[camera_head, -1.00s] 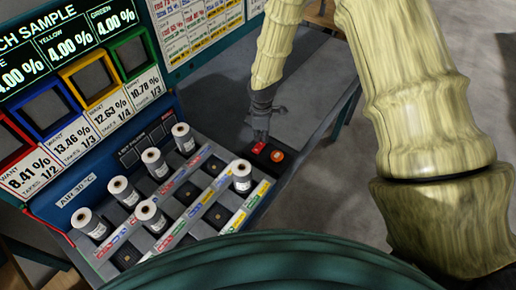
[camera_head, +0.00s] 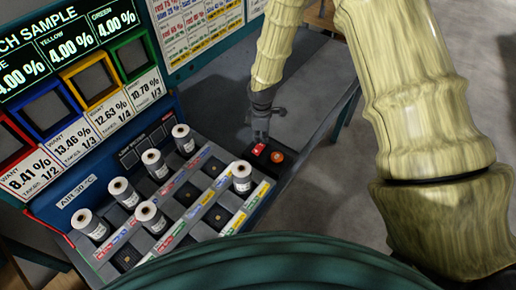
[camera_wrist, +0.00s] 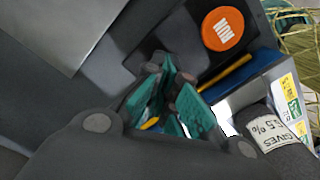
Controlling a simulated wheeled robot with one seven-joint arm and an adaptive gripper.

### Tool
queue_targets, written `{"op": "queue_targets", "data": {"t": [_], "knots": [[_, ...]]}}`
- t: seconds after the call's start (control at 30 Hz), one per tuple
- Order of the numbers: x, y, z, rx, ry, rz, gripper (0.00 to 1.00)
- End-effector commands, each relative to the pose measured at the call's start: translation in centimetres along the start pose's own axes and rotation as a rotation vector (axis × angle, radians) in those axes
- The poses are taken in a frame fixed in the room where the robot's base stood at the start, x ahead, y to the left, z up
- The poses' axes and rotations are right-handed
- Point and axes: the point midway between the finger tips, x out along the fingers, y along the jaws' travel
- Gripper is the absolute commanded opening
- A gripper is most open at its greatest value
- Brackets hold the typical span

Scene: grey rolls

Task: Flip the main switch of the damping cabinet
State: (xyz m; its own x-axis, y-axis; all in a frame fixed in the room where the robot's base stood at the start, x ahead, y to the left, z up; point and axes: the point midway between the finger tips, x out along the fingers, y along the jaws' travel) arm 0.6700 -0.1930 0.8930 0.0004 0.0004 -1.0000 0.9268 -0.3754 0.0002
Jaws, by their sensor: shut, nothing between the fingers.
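The damping cabinet (camera_head: 78,188) is a blue, sloped tray unit with several white-labelled rolls on it. At its right end, a dark panel carries a red switch (camera_head: 259,149) and a round orange button (camera_head: 277,157). My gripper (camera_head: 260,138) is shut and empty, pointing down just above the red switch; whether it touches it I cannot tell. In the wrist view its teal fingers (camera_wrist: 168,100) are together, and the orange button (camera_wrist: 223,28) with white lettering lies above and right of them. The red switch does not show clearly there.
A roll (camera_head: 242,177) stands at the cabinet's near right corner, close to the panel. A roll (camera_wrist: 268,130) also shows at the right of the wrist view. Sample screens and coloured frames stand behind at left. Grey floor lies open to the right.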

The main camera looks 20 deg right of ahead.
Motion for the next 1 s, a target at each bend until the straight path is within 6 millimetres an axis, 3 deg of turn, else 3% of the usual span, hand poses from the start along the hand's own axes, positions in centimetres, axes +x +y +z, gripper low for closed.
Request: {"op": "queue_targets", "data": {"t": [1.0], "knots": [[0.74,0.0,0.0,0.0,0.0,0.0,0.0]]}}
